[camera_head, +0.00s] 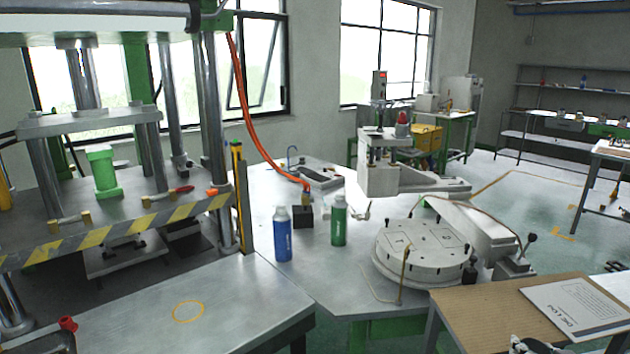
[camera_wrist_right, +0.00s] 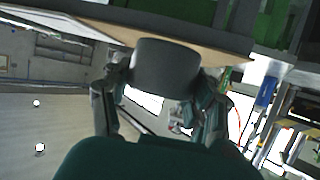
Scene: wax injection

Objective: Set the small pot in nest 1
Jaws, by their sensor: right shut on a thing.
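In the right wrist view a small dark grey pot (camera_wrist_right: 167,68) sits between the two fingers of my right gripper (camera_wrist_right: 160,88). The gripper is shut on it. In the head view only a small part of my right gripper (camera_head: 528,345) shows at the bottom edge, beside the brown table, and the pot cannot be made out there. The round white turntable (camera_head: 420,262) stands at the middle right with marked sections on its top. The marks are too small to read surely, so I cannot tell which is nest 1. My left gripper is not in view.
A blue bottle (camera_head: 283,236), a green bottle (camera_head: 339,222) and a black block (camera_head: 303,217) stand left of the turntable. A brown table (camera_head: 480,318) with a printed sheet (camera_head: 575,308) is in front. A press with a striped bar (camera_head: 120,232) fills the left.

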